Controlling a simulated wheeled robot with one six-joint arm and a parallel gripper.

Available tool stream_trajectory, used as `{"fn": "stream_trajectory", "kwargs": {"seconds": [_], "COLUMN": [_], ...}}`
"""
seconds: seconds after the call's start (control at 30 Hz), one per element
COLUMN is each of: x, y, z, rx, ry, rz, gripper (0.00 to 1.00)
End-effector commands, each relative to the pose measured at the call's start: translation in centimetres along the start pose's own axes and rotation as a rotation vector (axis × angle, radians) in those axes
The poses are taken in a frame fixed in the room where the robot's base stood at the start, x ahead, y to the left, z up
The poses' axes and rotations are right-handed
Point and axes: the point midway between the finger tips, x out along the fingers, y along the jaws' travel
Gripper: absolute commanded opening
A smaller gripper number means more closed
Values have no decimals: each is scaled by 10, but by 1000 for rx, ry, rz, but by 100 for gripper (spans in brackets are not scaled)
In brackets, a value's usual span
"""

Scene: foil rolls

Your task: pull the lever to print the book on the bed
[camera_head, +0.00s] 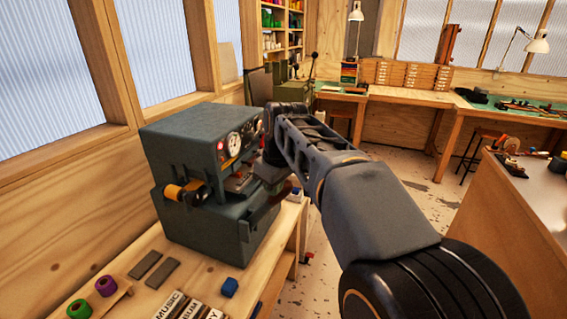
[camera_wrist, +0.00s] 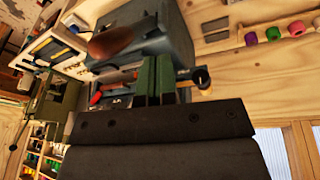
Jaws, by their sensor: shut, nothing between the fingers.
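The grey press (camera_head: 205,215) stands on the wooden bench, with round gauges (camera_head: 234,143) on its front and a gold foil roll (camera_head: 178,192) at its side. A rounded brown-red lever handle (camera_wrist: 110,42) shows in the wrist view, just left of my fingertips. My gripper (camera_wrist: 157,62) has its two green fingers together, with nothing between them. In the head view my gripper (camera_head: 268,186) is in front of the press, partly hidden by my arm. The bed is mostly hidden, and I cannot clearly make out a book on it. I cannot tell whether the fingers touch the lever.
Purple (camera_head: 107,285) and green (camera_head: 79,309) foil rolls, grey bars (camera_head: 161,273), a blue block (camera_head: 229,287) and lettered blocks (camera_head: 170,304) lie on the near bench. A wooden counter (camera_head: 510,220) stands at right. The speckled floor between is open.

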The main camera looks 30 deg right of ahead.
Motion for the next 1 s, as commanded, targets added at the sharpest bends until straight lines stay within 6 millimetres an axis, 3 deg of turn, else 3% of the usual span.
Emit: {"fn": "stream_trajectory", "kwargs": {"seconds": [0.03, 0.1, 0.23, 0.4, 1.0], "x": [-20, -38, -60, -76, -74], "y": [18, 36, 62, 82, 87], "z": [-15, -29, -46, -56, -58], "rx": [-48, -122, -236, -328, -362], "ry": [-2, -1, 0, 5, 6], "rz": [-7, -19, -35, -47, -52], "gripper": [0, 0, 0, 0, 0]}}
